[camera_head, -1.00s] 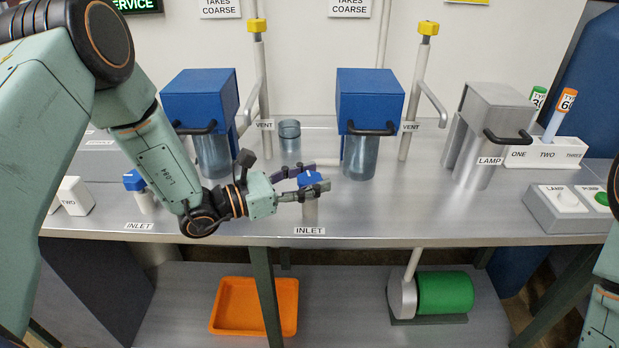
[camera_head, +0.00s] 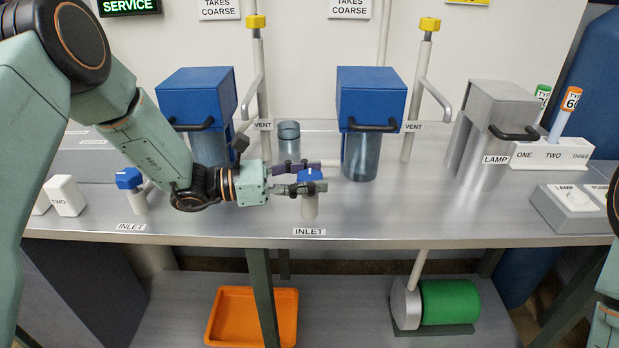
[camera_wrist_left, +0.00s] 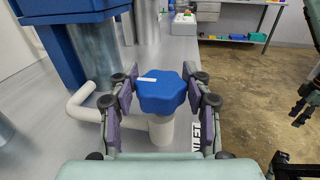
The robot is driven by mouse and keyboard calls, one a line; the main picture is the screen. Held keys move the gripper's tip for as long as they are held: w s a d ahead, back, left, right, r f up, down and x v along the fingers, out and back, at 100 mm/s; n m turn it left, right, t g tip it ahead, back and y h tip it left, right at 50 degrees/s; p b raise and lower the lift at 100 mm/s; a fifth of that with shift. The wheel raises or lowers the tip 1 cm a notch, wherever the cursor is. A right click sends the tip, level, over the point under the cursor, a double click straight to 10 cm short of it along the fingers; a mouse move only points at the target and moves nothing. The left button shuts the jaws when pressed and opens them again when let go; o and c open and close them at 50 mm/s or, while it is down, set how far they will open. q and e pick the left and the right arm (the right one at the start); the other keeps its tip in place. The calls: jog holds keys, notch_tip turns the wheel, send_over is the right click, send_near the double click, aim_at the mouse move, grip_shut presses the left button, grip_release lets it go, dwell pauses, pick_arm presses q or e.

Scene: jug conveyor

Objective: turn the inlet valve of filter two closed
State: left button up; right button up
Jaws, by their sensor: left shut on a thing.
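The inlet valve in the middle of the bench has a blue lobed knob (camera_head: 310,175) with a white mark, on a pale upright stem (camera_head: 310,207) behind an INLET label (camera_head: 309,231). My left gripper (camera_head: 310,177) reaches in from the left and is shut on this knob, one finger on its far side and one on its near side. In the left wrist view the knob (camera_wrist_left: 161,92) sits between the two finger pads, its white mark lying nearly crosswise.
Another blue inlet knob (camera_head: 128,178) stands to the left. Blue-topped filter housings (camera_head: 371,95) and yellow-topped vent pipes (camera_head: 428,60) stand behind. A clear cup (camera_head: 289,135) is behind my gripper. An orange tray (camera_head: 253,315) lies below.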

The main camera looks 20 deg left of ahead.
pick_arm(q)
jog(key=o, duration=1.2)
jog(key=v, duration=1.2)
jog(key=shift+s, duration=0.1)
